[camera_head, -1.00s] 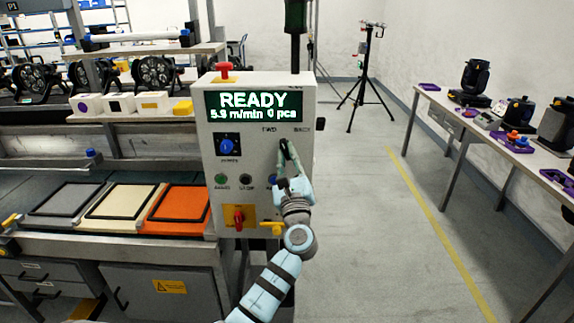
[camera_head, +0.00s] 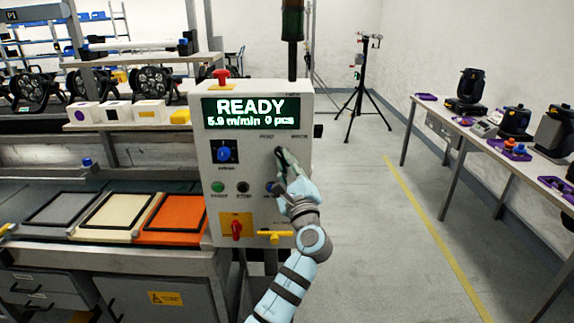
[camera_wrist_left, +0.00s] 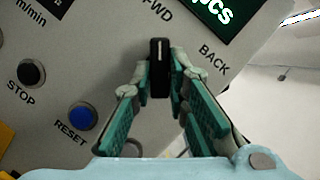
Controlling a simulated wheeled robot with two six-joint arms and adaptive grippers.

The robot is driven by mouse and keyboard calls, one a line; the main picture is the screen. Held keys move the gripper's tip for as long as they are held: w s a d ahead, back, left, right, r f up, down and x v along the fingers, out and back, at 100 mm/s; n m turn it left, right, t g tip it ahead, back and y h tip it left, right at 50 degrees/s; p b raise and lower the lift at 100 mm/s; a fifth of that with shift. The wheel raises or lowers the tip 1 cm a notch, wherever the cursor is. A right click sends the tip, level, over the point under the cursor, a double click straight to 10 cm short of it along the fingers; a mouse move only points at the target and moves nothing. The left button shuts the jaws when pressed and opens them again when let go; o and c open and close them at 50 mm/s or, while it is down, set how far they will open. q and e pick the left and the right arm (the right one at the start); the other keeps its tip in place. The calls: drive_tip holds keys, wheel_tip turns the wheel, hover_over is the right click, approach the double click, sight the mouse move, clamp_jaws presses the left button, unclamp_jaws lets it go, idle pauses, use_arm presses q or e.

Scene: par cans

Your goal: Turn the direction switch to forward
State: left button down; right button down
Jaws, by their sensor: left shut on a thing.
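The direction switch is a slim black knob with a white mark on the front of the control box (camera_head: 259,215). In the left wrist view the knob (camera_wrist_left: 160,68) stands between my left fingertips, its marked end pointing towards the FWD label (camera_wrist_left: 158,12) rather than the BACK label (camera_wrist_left: 214,60). My left gripper (camera_head: 281,157) is shut on the knob, with the fingertips on either side of it; the fingers also show in the left wrist view (camera_wrist_left: 161,77). In the head view the fingers mostly hide the knob. My right gripper is not in view.
The display (camera_head: 250,111) reads READY, 0 pcs. A blue RESET button (camera_wrist_left: 82,117) and black STOP button (camera_wrist_left: 31,71) sit close to my fingers. A red emergency button (camera_head: 221,75) tops the box. Free floor lies to the right, before a side table (camera_head: 460,127).

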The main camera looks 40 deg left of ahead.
use_arm(q)
drive_tip(key=c, duration=1.6)
unclamp_jaws()
drive_tip(key=shift+o, duration=0.2)
drive_tip(key=v, duration=0.7)
drive_tip(key=shift+d, duration=0.25)
drive_tip(key=shift+a+f, duration=0.1)
